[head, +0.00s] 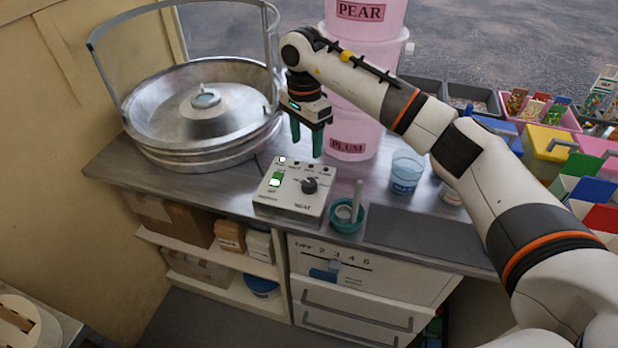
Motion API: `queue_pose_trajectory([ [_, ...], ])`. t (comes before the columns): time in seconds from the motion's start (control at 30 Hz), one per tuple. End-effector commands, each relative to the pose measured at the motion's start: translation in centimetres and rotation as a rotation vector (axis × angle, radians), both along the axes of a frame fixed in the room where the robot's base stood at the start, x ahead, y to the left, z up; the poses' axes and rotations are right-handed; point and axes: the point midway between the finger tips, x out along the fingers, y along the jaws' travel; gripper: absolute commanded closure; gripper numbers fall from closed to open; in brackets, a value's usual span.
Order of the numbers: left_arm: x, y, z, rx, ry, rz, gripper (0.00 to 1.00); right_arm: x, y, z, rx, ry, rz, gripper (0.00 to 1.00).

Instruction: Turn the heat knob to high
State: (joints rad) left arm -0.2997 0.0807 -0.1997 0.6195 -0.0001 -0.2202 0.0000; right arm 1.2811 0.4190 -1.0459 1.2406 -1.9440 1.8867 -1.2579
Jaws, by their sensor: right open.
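The heat knob (309,186) is a small dark knob on the right part of a white control box (289,205) on the metal counter. The box also carries a green-lit switch (276,180) and small printed labels along its back edge, too small to read surely. The knob's exact setting cannot be made out. My right gripper (307,152) has green fingers pointing down. It is open and empty, above and behind the box, apart from the knob. My left gripper is not in view.
A large round metal pan (160,113) with a rail stands left of the box. A teal bowl (347,222) sits close right of the box, with a blue cup (405,178) beyond. Coloured bins (548,142) are far right.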

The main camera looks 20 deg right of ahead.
Motion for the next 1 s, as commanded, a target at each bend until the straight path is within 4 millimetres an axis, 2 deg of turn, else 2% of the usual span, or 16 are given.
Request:
queue_pose_trajectory([
  [0.17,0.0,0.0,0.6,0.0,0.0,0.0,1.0,-0.1,-0.4,-1.3,-0.015,0.008,0.0,0.45],
  [0.6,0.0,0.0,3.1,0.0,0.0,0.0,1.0,-0.6,-0.4,-9.6,-0.011,0.008,-0.001,0.45],
  [0.8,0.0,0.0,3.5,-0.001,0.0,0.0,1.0,-0.6,-0.5,-11.5,-0.011,0.005,-0.002,0.45],
  [1.0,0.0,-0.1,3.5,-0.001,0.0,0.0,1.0,-0.6,-0.5,-11.9,-0.011,0.003,-0.001,0.45],
])
